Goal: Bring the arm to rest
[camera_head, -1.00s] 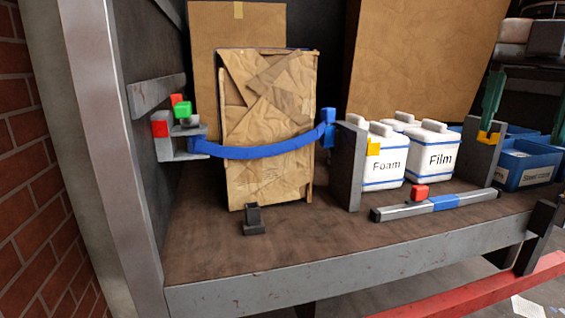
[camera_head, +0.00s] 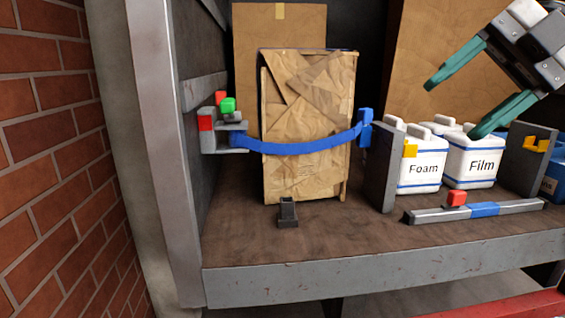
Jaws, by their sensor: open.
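My gripper (camera_head: 455,108) is at the upper right, with its two green fingers spread apart and nothing between them. It points down and to the left. In the picture its lower finger overlaps the top of the white Film container (camera_head: 472,164); I cannot tell how far apart they are in depth. A tall brown paper-wrapped package (camera_head: 305,115) stands upright on the shelf, left of the gripper. A blue strap (camera_head: 300,149) runs across its front, from a bracket at the left to a blue clip (camera_head: 364,128) at the right.
The Foam container (camera_head: 420,172) stands between grey dividers (camera_head: 379,180). A grey bar with a red block (camera_head: 456,199) lies in front. A small dark stop (camera_head: 287,213) sits before the package. Bare shelf (camera_head: 345,235) shows in front.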

